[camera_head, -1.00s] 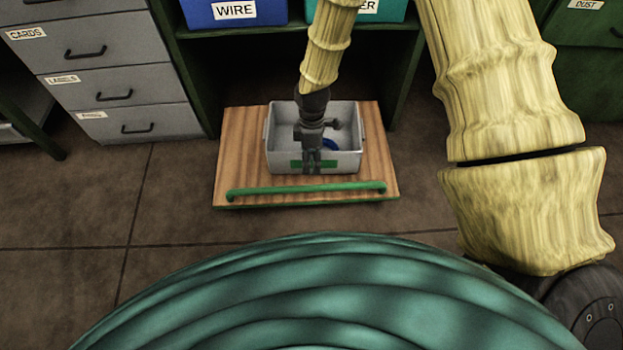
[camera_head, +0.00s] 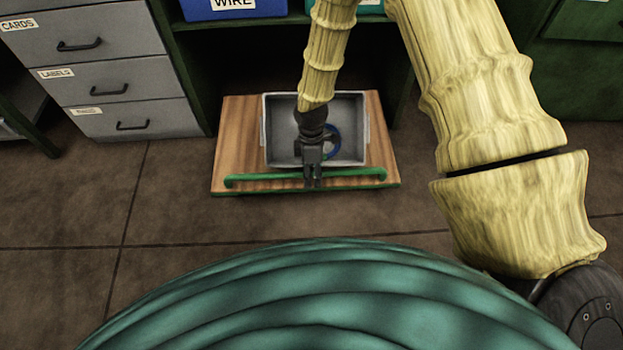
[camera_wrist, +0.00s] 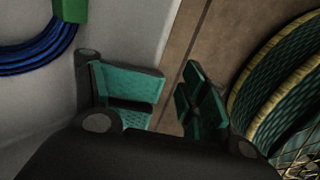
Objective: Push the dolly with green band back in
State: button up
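The dolly is a wooden board (camera_head: 235,140) with a green bar (camera_head: 260,178) along its front edge. It lies on the floor in front of a green shelf opening, its back part at the opening. A grey crate (camera_head: 352,102) stands on it and holds a blue coil (camera_head: 333,142). My gripper (camera_head: 313,184) points down at the crate's front side and overlaps the middle of the green bar; contact cannot be told. In the wrist view my gripper (camera_wrist: 174,98) has its green-padded fingers apart, with only floor visible between them. The bar is not discernible there.
A grey drawer cabinet (camera_head: 110,70) stands left of the opening, and a green cabinet (camera_head: 580,70) stands at right. A blue bin (camera_head: 260,10) labelled WIRE sits above the opening. The brown tiled floor (camera_head: 180,220) before the dolly is clear.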

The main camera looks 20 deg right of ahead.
jog(key=shift+s+f, duration=0.15)
jog(key=shift+f, duration=0.5)
jog(key=shift+a, duration=0.1)
grip_shut()
grip_release()
jog(key=shift+r, duration=0.2)
